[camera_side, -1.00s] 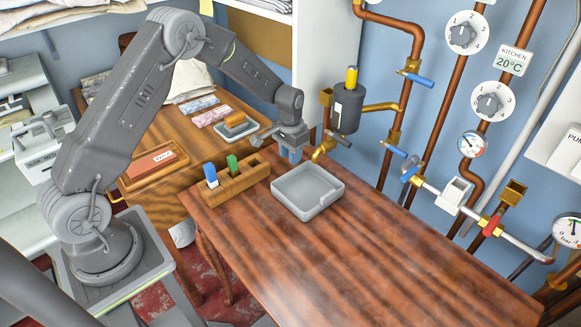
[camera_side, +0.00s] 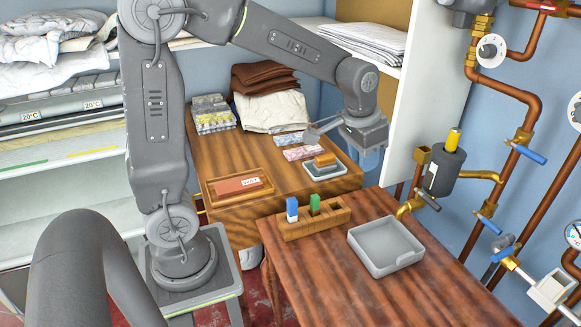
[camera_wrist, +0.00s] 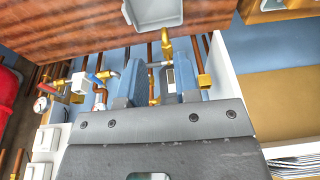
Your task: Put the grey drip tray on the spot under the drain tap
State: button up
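The grey drip tray (camera_side: 404,262) is a shallow square pan lying flat on the reddish wooden table, beside the wooden block rack. Part of it shows at the top of the wrist view (camera_wrist: 155,22). A brass tap (camera_side: 405,209) with a grey lever sits low behind the tray, below a dark grey cylinder (camera_side: 438,173); I take it for the drain tap. I cannot make out a marked spot beneath it. My gripper (camera_side: 371,160) is above and behind the tray, apart from it. In the wrist view its blue-grey fingers (camera_wrist: 155,92) stand apart with nothing between them.
The wooden rack (camera_side: 317,222) holds a blue and a green block left of the tray. Copper pipes (camera_side: 515,190) with blue-handled valves line the wall at right. A side table (camera_side: 225,155) behind carries a brown tray, cloths and a brush. The table's front is clear.

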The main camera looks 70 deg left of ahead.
jog(key=s+d+r+t, duration=0.1)
jog(key=s+d+r, duration=0.1)
jog(key=s, duration=0.7)
jog(key=s+d+r+t, duration=0.2)
jog(key=s, duration=0.7)
